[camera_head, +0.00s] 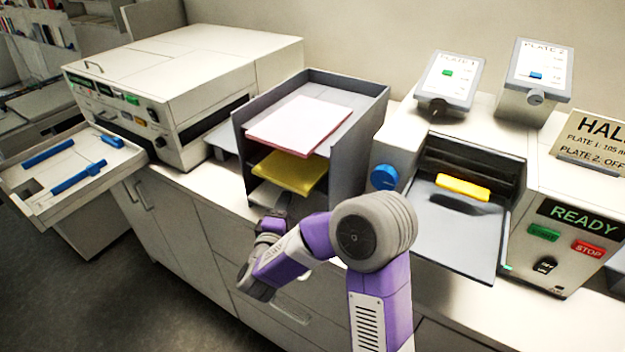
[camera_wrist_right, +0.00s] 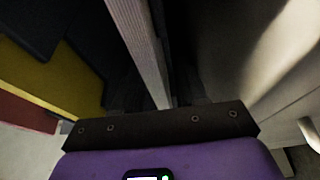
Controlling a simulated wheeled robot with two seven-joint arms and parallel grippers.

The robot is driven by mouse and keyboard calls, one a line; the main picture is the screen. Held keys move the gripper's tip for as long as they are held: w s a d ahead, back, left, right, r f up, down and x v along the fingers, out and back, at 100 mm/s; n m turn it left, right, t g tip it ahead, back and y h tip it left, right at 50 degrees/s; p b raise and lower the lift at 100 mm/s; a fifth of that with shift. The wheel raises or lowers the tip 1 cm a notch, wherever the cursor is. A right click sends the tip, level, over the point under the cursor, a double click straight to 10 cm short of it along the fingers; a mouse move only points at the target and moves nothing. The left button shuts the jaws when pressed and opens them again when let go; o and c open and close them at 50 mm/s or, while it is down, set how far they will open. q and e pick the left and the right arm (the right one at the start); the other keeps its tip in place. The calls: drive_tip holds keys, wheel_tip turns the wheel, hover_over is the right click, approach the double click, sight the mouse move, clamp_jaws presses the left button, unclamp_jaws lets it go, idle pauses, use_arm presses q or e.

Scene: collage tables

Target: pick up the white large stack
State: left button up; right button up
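A dark grey rack (camera_head: 347,160) holds paper stacks on its shelves. A white stack (camera_head: 268,195) lies at the bottom, mostly hidden by the shelves and my right arm. My right gripper (camera_head: 274,208) is at the rack's front, at this stack's near edge. In the right wrist view, a pale striped stack edge (camera_wrist_right: 140,45) runs between the dark fingers (camera_wrist_right: 160,90). Whether they press on it is too dark to tell. A yellow stack (camera_head: 290,171) and a pink-white stack (camera_head: 299,124) lie above. My left gripper is not in view.
An open machine (camera_head: 420,150) with a yellow-handled plate stands right of the rack. A beige machine (camera_head: 180,75) stands left, with a pulled-out tray (camera_head: 60,150) holding blue bars. Counter drawers (camera_head: 225,240) are below my arm.

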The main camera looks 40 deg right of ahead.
clamp_jaws()
drive_tip(key=shift+r, duration=0.15)
